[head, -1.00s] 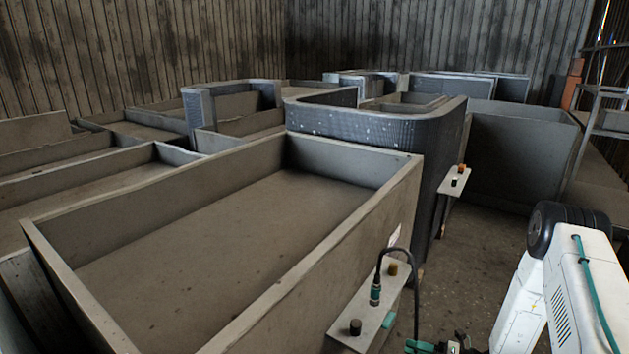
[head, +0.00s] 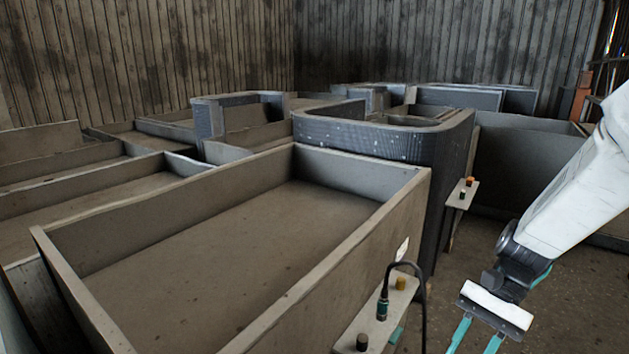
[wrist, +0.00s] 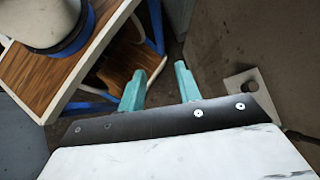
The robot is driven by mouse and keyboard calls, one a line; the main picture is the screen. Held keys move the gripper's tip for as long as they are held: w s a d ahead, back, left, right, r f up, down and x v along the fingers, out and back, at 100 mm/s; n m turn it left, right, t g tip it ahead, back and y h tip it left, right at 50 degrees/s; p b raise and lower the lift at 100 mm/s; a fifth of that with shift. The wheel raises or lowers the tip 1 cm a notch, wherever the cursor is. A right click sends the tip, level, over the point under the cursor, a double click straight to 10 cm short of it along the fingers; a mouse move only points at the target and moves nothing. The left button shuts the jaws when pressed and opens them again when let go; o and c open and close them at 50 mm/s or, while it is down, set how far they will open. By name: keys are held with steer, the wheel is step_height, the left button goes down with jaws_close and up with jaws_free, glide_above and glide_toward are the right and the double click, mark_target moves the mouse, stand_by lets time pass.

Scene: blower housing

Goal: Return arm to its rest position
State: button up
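My arm (head: 575,190) reaches in from the right edge of the head view, white with a dark wrist, and angles down to the left. My gripper (head: 474,342) hangs from it with two teal fingers pointing down, their tips cut off by the bottom edge. In the wrist view my gripper (wrist: 160,72) shows its fingers apart with nothing between them. It is to the right of the bracket and apart from it.
A large grey open box (head: 230,230) fills the left and middle. A metal bracket (head: 375,325) on its side carries a teal connector (head: 382,306) with a black cable, and knobs. A second bracket (head: 461,194) stands farther back. Bare floor (head: 490,220) lies right of the box.

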steer(key=s+r+n+t+h, duration=0.7)
steer(key=s+r, duration=0.4)
steer(key=r, duration=0.4)
steer(key=shift+s+d+n, duration=0.2)
steer(key=shift+s+n, duration=0.2)
steer(key=shift+n, duration=0.5)
